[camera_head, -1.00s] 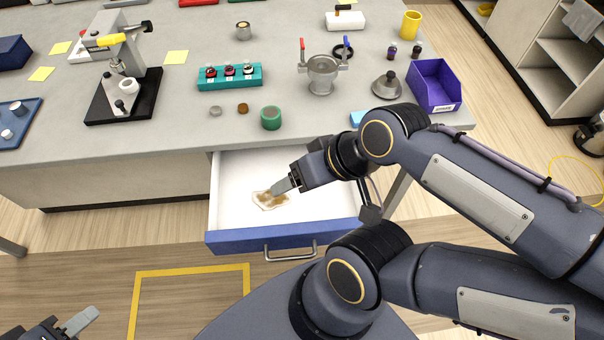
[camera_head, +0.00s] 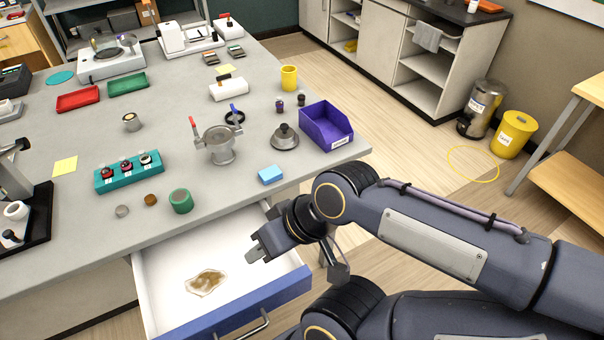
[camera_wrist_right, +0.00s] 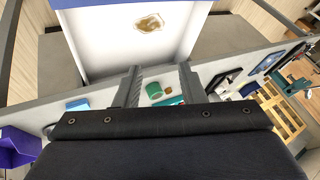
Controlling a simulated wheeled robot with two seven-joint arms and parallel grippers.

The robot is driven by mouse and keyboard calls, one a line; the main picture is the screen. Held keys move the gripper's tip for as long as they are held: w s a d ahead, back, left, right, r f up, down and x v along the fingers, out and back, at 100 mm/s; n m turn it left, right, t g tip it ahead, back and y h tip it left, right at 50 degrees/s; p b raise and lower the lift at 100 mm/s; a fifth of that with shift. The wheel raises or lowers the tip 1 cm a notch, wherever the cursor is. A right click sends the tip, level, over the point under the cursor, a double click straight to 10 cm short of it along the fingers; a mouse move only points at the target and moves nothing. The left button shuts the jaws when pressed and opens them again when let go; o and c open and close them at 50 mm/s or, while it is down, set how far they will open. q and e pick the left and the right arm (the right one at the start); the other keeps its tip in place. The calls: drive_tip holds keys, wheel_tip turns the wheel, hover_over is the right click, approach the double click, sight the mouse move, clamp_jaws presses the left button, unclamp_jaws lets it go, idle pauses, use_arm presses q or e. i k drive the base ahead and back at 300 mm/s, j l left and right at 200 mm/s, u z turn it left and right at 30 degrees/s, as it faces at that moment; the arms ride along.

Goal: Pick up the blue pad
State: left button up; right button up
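The blue pad (camera_head: 271,174) is a small light-blue block lying on the bench top near its front edge, left of the purple bin. In the right wrist view the blue pad (camera_wrist_right: 77,104) shows left of the fingers. My right gripper (camera_head: 254,252) is above the open drawer, in front of the pad and apart from it. In the wrist view its two fingers (camera_wrist_right: 158,88) stand apart with nothing between them. My left gripper is outside both current views.
The open drawer (camera_head: 152,292) holds a brown-stained patch (camera_head: 206,282). Near the pad stand a purple bin (camera_head: 327,126), a lidded metal dish (camera_head: 285,137), a metal vessel with red and blue handles (camera_head: 219,146) and a green roll (camera_head: 181,201). Bench top around the pad is bare.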

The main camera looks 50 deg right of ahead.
sight(267, 176)
drive_tip(key=z, duration=1.4)
